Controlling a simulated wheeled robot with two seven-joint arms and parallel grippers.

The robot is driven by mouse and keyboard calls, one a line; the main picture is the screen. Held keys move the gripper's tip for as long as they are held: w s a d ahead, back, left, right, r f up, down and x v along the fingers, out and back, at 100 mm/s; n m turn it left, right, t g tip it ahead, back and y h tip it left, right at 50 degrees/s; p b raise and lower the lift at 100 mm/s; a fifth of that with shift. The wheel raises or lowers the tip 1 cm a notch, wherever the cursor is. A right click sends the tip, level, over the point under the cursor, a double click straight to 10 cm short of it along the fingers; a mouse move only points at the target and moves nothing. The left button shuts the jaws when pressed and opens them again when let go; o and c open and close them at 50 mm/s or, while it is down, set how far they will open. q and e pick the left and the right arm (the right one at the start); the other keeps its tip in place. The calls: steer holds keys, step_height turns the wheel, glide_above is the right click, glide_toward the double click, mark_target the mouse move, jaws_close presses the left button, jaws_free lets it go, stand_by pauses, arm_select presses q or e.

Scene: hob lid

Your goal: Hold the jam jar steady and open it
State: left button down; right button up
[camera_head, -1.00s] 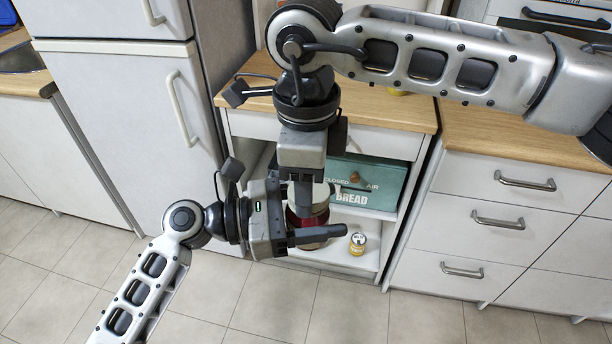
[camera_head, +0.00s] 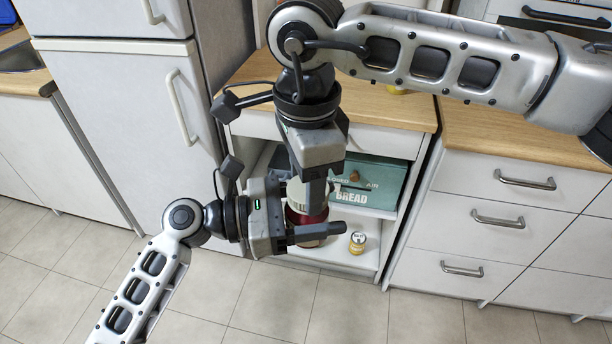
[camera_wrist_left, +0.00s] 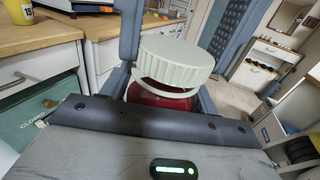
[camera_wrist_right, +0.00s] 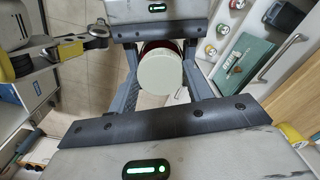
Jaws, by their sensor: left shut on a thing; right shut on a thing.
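The jam jar has a dark red body (camera_head: 307,214) and a wide cream lid (camera_head: 297,190), in front of the open shelf unit. My left gripper (camera_head: 318,226) is shut around the body from the left. My right gripper (camera_head: 312,200) comes down from above and is shut on the lid. In the left wrist view the lid (camera_wrist_left: 178,58) sits above the red body (camera_wrist_left: 160,91), with a pale ring and a red band showing under its edge. In the right wrist view the lid (camera_wrist_right: 160,76) lies between my fingers. The fingers hide part of the jar.
A green bread box (camera_head: 370,183) stands on the shelf behind, with a small yellow-labelled jar (camera_head: 357,243) below it. The wooden worktop (camera_head: 395,108) and white drawers (camera_head: 500,222) are to the right, a fridge (camera_head: 130,100) to the left. The tiled floor in front is clear.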

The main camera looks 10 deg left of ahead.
steer(key=shift+s+r, duration=0.1)
steer(key=shift+r, duration=0.95)
